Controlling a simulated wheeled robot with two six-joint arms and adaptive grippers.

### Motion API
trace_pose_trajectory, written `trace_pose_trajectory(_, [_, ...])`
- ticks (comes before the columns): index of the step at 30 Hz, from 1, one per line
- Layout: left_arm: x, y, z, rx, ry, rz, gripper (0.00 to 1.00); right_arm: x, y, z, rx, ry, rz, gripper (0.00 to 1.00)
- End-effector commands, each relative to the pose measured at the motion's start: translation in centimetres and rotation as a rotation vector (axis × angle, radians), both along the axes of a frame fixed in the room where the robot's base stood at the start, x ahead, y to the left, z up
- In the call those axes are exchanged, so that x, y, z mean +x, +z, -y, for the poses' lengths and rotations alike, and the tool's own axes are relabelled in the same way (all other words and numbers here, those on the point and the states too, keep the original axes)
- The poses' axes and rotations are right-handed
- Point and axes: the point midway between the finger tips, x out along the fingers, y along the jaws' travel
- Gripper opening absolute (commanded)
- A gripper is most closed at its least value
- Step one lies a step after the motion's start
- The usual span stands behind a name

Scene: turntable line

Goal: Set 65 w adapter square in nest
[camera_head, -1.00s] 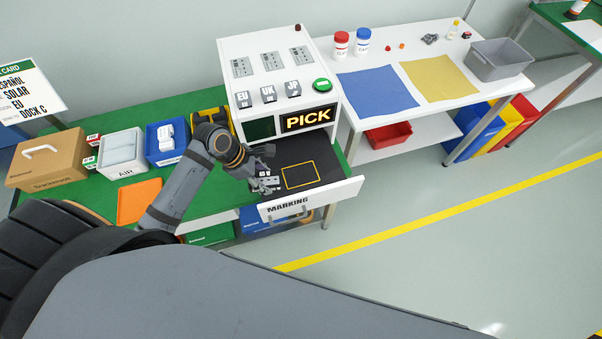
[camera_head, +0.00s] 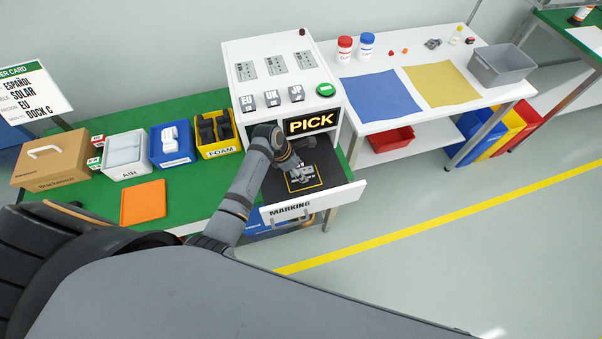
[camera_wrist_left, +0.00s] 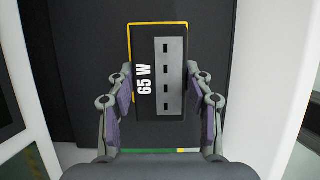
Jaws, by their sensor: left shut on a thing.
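The 65 W adapter (camera_wrist_left: 148,110), a dark block with a grey slotted strip and white "65 W" print, is between the fingers of my left gripper (camera_wrist_left: 161,100), which is shut on it. The nest is the yellow outline (camera_wrist_left: 152,24) on the dark floor of the open MARKING drawer. In the wrist view, yellow shows along the adapter's top and left edges; the rest of the outline is mostly hidden. In the head view my left gripper (camera_head: 299,173) is over the nest (camera_head: 291,190). I cannot tell whether the adapter touches the floor. My right gripper is not in view.
The white drawer front (camera_head: 310,205) and side walls surround the nest. The white machine (camera_head: 285,75) with a lit PICK sign stands behind. Open floor lies right.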

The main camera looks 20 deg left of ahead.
Motion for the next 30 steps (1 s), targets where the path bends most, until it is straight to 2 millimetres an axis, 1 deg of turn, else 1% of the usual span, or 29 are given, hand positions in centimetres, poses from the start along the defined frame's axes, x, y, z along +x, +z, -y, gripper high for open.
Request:
trace_pose_trajectory(6, [0.6,-0.7,0.3,-0.001,-0.001,0.001,0.12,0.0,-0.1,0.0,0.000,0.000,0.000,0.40])
trace_pose_trajectory(7, [0.8,-1.1,0.4,-0.001,-0.001,0.000,0.12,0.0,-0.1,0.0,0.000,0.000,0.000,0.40])
trace_pose_trajectory(9, [0.6,-2.5,0.3,0.000,0.000,-0.004,0.12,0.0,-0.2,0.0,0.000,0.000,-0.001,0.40])
trace_pose_trajectory(12, [0.6,-3.7,0.3,0.000,0.000,-0.001,0.12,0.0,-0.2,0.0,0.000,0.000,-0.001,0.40])
trace_pose_trajectory(19, [0.6,-3.9,0.3,0.001,-0.001,0.001,0.12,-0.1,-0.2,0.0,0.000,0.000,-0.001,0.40])
trace_pose_trajectory(20, [0.6,-3.9,0.3,0.001,0.000,-0.001,0.55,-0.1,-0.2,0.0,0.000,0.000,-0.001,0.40])
trace_pose_trajectory(24, [0.6,-3.9,0.3,0.001,0.000,-0.001,0.74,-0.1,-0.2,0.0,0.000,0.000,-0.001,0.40])
trace_pose_trajectory(30, [0.6,-3.9,0.3,0.001,0.000,-0.001,0.74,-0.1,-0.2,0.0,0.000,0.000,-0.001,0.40])
